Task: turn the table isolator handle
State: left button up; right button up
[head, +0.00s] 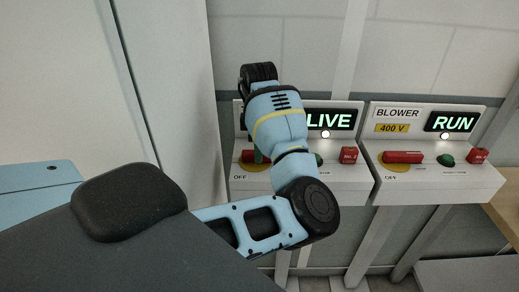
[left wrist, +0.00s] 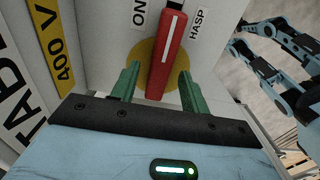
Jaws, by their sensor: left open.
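The table isolator handle (left wrist: 168,48) is a red bar with a white stripe on a yellow disc (left wrist: 146,58). In the left wrist view it lies between the words ON and HASP. My left gripper (left wrist: 158,80) is open, with one green finger on each side of the handle's near end. Gaps show between the fingers and the bar. In the head view my left wrist covers most of this handle and its yellow disc (head: 252,167). The left gripper (head: 260,157) is mostly hidden there too.
The table isolator box (head: 345,185) has a lit LIVE sign (head: 329,120) and a red part (head: 349,155) at its right. Close beside it, the blower box (head: 440,188) has its own red handle (head: 402,157), a green button (head: 446,161) and a RUN sign (head: 453,122).

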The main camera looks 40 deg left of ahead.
pick_arm(q)
jog(key=shift+f, duration=0.55)
grip_shut()
